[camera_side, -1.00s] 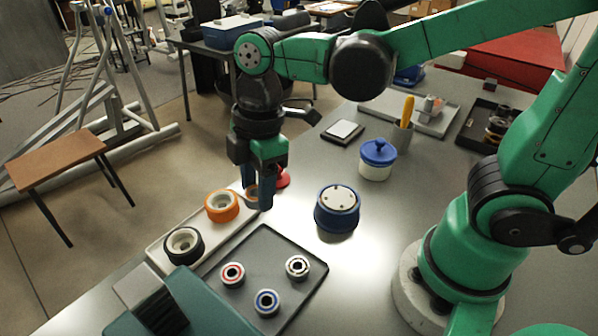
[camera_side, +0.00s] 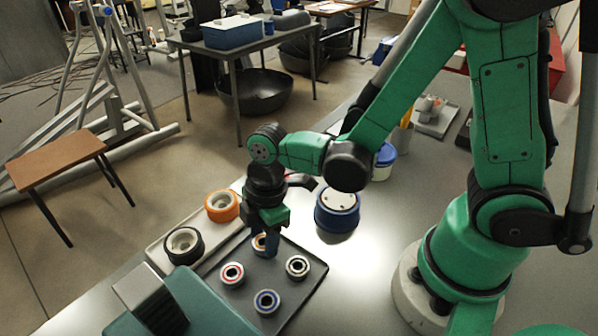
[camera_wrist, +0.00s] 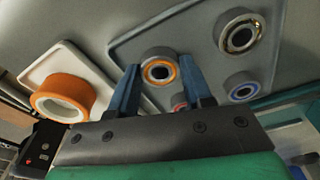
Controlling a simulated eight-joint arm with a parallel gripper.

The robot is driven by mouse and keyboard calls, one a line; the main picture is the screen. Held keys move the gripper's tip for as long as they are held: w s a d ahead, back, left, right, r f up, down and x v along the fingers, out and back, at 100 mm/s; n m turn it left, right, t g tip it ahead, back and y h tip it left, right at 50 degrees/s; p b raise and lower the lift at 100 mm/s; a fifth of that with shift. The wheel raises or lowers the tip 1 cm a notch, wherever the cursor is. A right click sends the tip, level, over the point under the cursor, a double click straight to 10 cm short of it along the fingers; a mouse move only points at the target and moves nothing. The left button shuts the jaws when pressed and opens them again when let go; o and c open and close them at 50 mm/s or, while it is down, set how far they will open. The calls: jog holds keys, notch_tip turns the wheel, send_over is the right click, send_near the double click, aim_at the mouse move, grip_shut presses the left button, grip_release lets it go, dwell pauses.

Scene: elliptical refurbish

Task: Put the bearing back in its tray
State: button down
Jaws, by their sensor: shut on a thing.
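My gripper (camera_side: 265,247) is shut on a bearing with an orange ring (camera_side: 259,243). In the wrist view the orange-ringed bearing (camera_wrist: 160,71) sits between my two fingertips (camera_wrist: 162,75). It is at the far corner of the dark grey tray (camera_side: 312,262); I cannot tell whether it touches the tray floor. A red-ringed bearing (camera_side: 232,274), a blue-ringed bearing (camera_side: 267,301) and a plain steel-coloured bearing (camera_side: 298,267) lie in this tray. The red-ringed one is partly hidden behind my finger in the wrist view.
A pale tray (camera_side: 215,233) beside it holds an orange wheel (camera_side: 222,205) and a black wheel (camera_side: 184,245). A blue round part (camera_side: 337,208) stands behind the grey tray. A teal machine (camera_side: 190,305) is at the front left. The bench right of the tray is clear.

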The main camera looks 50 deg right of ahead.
jog(key=c, duration=0.7)
grip_release()
jog(key=shift+f, duration=0.15)
jog(key=shift+o, duration=0.2)
notch_tip(320, 180, up, 12)
jog(key=d, duration=0.1)
jog(key=d+r+m+t+h, duration=0.1)
jog(key=d+m+t, duration=0.5)
jog(key=m, duration=0.8)
jog(key=shift+d+m+t, duration=0.4)
jog(key=shift+d, duration=0.7)
